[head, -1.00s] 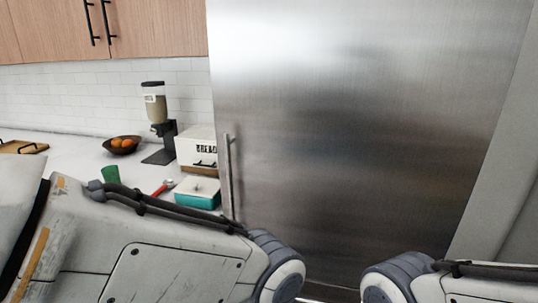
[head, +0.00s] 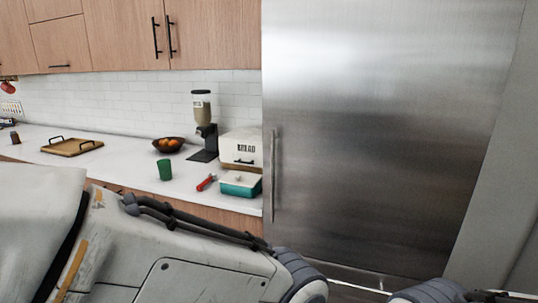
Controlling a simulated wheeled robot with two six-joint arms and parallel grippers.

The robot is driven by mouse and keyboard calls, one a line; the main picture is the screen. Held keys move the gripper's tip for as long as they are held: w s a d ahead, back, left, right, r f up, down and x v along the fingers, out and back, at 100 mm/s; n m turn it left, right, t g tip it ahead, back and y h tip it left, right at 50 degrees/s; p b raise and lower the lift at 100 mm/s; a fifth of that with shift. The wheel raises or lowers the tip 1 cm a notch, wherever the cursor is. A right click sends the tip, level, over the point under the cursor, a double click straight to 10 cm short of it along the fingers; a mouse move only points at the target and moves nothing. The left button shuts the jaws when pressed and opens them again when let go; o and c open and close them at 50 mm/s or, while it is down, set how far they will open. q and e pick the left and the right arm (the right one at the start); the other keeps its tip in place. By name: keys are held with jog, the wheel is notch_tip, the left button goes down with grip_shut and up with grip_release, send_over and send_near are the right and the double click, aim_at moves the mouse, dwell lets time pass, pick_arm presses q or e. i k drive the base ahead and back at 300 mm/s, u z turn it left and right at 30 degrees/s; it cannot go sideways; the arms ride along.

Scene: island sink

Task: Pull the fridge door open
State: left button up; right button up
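The fridge door (head: 380,130) is a tall brushed stainless steel panel filling the right half of the head view. It looks shut. Its handle (head: 273,175) is a vertical metal bar near the door's left edge, with nothing touching it. My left arm crosses the lower left of the view, and a small part of my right arm shows at the bottom right. Neither gripper is in the picture, so I cannot see their fingers.
The white counter (head: 120,165) runs left of the fridge. It bears a bread box (head: 241,148), a teal box (head: 240,187), a green cup (head: 165,170), a fruit bowl (head: 168,145), a dispenser (head: 202,125) and a wooden tray (head: 72,147). Wooden cabinets (head: 100,35) hang above.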

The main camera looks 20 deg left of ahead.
aim_at(379, 117)
jog(key=u, duration=0.3)
jog(key=i, duration=1.15)
jog(key=u, duration=0.3)
